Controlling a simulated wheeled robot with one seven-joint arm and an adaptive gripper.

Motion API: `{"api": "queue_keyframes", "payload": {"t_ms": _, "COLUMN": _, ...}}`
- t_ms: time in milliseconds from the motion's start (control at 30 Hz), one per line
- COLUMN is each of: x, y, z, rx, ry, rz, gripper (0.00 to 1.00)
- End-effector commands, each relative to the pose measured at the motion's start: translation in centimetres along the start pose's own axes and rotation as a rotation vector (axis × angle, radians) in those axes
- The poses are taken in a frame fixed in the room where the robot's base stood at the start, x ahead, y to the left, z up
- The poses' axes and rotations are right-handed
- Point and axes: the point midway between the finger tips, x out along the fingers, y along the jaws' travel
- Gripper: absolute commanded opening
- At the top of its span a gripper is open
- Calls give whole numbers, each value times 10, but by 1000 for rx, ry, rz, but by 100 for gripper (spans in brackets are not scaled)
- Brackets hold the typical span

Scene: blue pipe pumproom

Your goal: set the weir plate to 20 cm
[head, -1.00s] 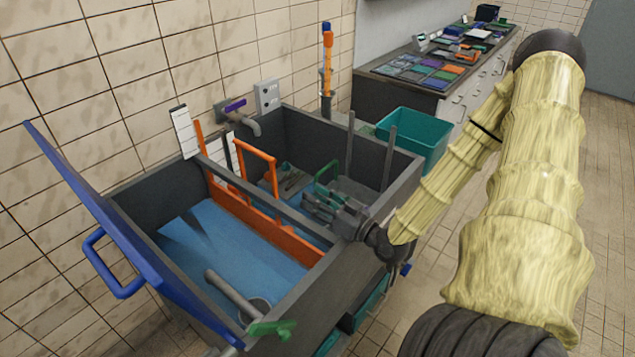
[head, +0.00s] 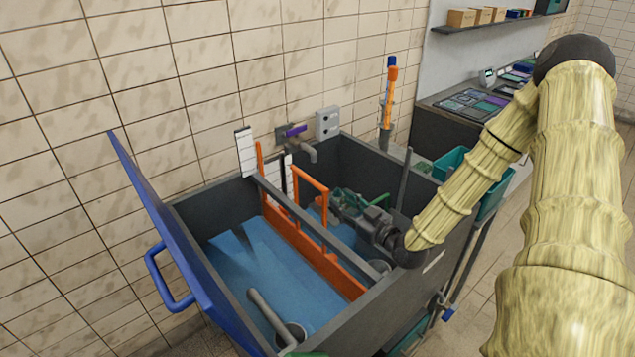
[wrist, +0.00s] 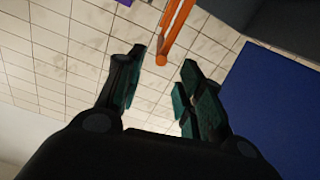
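The weir plate (head: 318,262) is a long orange plate standing across the dark tank of blue water. An orange handle frame (head: 312,182) rises from it. White marked scale boards (head: 245,152) stand at its wall end; the reading is too small to tell. My gripper (head: 340,203) is over the tank, just right of the handle in the head view. In the wrist view my gripper (wrist: 160,82) is open and empty, its green-padded fingers apart. An orange bar (wrist: 173,30) shows beyond the fingertips, apart from them. The plate's lower part is hidden.
A grey crossbar (head: 320,222) spans the tank beside the plate. A raised blue lid (head: 180,235) stands at the left. A tap with a purple handle (head: 296,130) is on the wall. A teal bin (head: 452,162) sits right of the tank, partly behind my arm.

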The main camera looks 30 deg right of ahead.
Motion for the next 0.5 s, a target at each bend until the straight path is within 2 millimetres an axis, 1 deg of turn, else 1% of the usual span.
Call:
{"api": "queue_keyframes", "payload": {"t_ms": 33, "x": 7, "y": 0, "z": 0, "rx": -19, "ry": -6, "rz": -2, "gripper": 37}}
{"api": "queue_keyframes", "payload": {"t_ms": 100, "x": 13, "y": 0, "z": 0, "rx": -35, "ry": -9, "rz": 0, "gripper": 37}}
{"api": "queue_keyframes", "payload": {"t_ms": 367, "x": 28, "y": 4, "z": 1, "rx": -43, "ry": -10, "rz": 1, "gripper": 37}}
{"api": "queue_keyframes", "payload": {"t_ms": 500, "x": 45, "y": 4, "z": 0, "rx": -43, "ry": -10, "rz": 1, "gripper": 37}}
